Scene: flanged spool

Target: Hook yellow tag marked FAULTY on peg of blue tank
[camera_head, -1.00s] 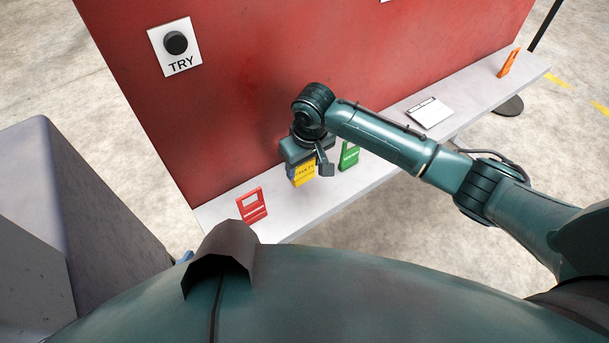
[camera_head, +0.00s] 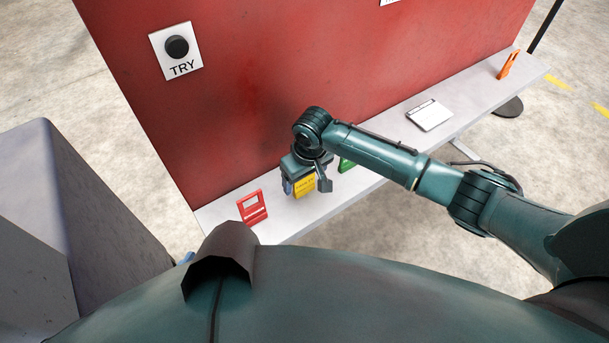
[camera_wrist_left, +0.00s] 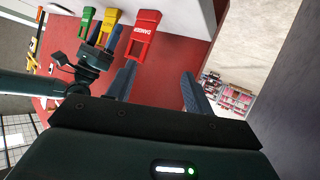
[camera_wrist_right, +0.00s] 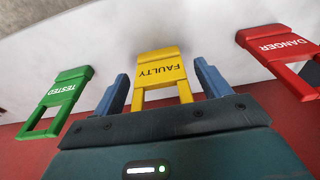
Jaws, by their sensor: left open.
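The yellow tag (camera_wrist_right: 160,70) marked FAULTY has a frame-like opening and stands between the fingers of my right gripper (camera_wrist_right: 163,80). Narrow gaps show beside the tag, so this gripper is open around it. In the head view the right gripper (camera_head: 308,184) partly covers the yellow tag (camera_head: 305,188) at the shelf. My left gripper (camera_wrist_left: 157,78) is open and empty in the left wrist view, apart from the tags. No blue tank or peg can be made out.
A red DANGER tag (camera_head: 252,207) and a green TESTED tag (camera_wrist_right: 57,100) flank the yellow one on the white shelf (camera_head: 375,172). A clipboard (camera_head: 430,115) and an orange item (camera_head: 508,64) lie farther right. A red panel (camera_head: 300,65) rises behind.

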